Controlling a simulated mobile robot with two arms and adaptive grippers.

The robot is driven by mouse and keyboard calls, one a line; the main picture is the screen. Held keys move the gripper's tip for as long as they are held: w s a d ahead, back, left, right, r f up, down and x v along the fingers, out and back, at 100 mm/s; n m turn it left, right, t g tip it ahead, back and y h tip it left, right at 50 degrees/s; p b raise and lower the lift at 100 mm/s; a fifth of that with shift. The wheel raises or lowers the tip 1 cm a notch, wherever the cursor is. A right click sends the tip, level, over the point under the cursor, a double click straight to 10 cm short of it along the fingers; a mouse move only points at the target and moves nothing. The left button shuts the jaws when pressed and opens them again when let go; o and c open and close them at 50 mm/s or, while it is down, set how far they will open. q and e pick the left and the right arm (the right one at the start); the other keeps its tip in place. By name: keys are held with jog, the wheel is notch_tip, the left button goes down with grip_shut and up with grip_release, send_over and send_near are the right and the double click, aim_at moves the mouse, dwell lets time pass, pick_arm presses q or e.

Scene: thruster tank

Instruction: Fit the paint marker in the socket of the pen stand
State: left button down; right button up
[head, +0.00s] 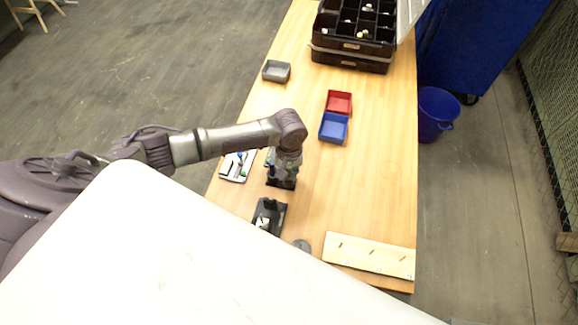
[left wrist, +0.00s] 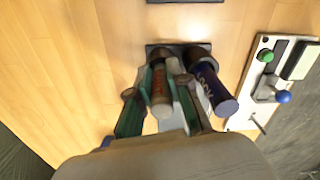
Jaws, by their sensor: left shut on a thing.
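My left gripper (head: 284,172) is over the table, pointing down. It also shows in the left wrist view (left wrist: 163,98), shut on the paint marker (left wrist: 160,84), a pale cylinder with an orange-red band. The dark pen stand (left wrist: 152,48) lies just beyond the fingers, and its dark base shows under the gripper in the head view (head: 281,184). A blue cylinder with white lettering (left wrist: 214,90) stands at the stand's right side, close beside the fingers. The fingers hide the marker's lower end and the socket, so I cannot tell whether the marker is in it. My right gripper is not in view.
A white panel with a green knob and a blue knob (left wrist: 267,84) lies right of the stand in the wrist view. In the head view, a black tray (head: 278,220), a pale board (head: 368,256), and red (head: 339,102) and blue (head: 333,128) bins stand around. The table's right middle is clear.

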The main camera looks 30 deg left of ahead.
pick_arm(q)
jog(key=c, duration=1)
grip_release()
notch_tip(320, 180, up, 12)
jog(key=shift+f, duration=0.15)
jog(key=shift+r+p, duration=0.5)
jog(key=shift+r, duration=0.1)
notch_tip(320, 180, up, 3)
jog(key=p, duration=0.4)
jog(key=shift+p, duration=0.4)
